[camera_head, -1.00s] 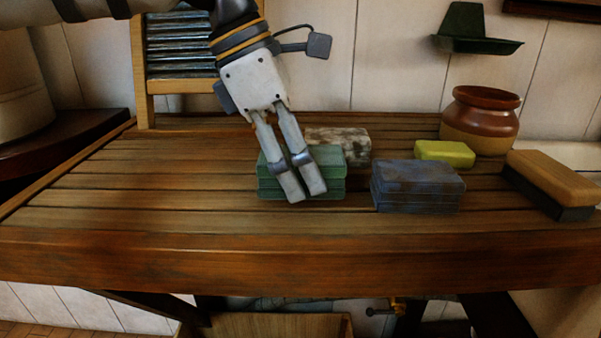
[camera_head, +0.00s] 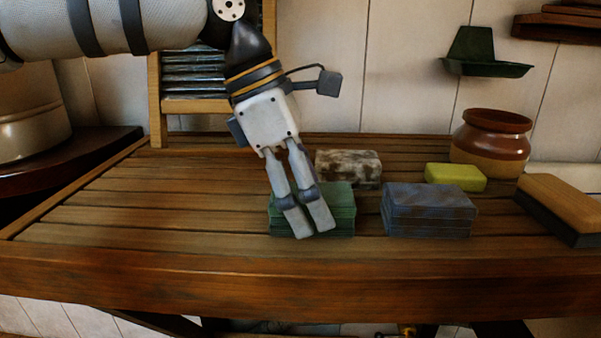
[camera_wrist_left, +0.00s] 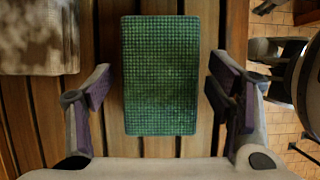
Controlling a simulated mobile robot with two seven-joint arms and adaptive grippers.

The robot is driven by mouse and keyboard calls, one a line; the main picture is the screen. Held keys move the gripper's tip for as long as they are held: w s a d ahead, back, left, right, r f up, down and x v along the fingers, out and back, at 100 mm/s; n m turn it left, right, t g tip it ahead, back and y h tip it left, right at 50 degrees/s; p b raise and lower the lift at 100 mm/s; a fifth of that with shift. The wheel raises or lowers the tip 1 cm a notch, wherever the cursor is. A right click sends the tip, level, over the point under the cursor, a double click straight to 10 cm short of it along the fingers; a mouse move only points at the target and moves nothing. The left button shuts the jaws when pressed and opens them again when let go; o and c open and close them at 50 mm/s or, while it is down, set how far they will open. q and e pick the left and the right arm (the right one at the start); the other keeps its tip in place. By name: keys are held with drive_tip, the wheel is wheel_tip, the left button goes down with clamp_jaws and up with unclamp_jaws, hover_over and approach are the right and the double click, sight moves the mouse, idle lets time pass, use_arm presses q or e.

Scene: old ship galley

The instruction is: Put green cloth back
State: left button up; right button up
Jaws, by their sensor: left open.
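The green cloth (camera_head: 342,208) is a folded block lying on the slatted wooden table (camera_head: 180,200), near its front edge. My left gripper (camera_head: 308,230) is in front of it in the head view and hides part of it. In the left wrist view the green cloth (camera_wrist_left: 160,75) lies flat between the two fingers of my left gripper (camera_wrist_left: 160,95), with a gap on each side. The left gripper is open and holds nothing. My right gripper is not in view.
A blue-grey folded cloth (camera_head: 430,210) lies right of the green one, a mottled block (camera_head: 348,168) behind it. A yellow sponge (camera_head: 455,177), a brown pot (camera_head: 490,145) and a wooden brush (camera_head: 565,205) stand further right. The table's left side is clear.

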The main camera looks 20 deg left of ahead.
use_arm(q)
drive_tip(key=v, duration=1.1)
drive_tip(key=shift+r, duration=0.2)
drive_tip(key=shift+a, duration=0.1)
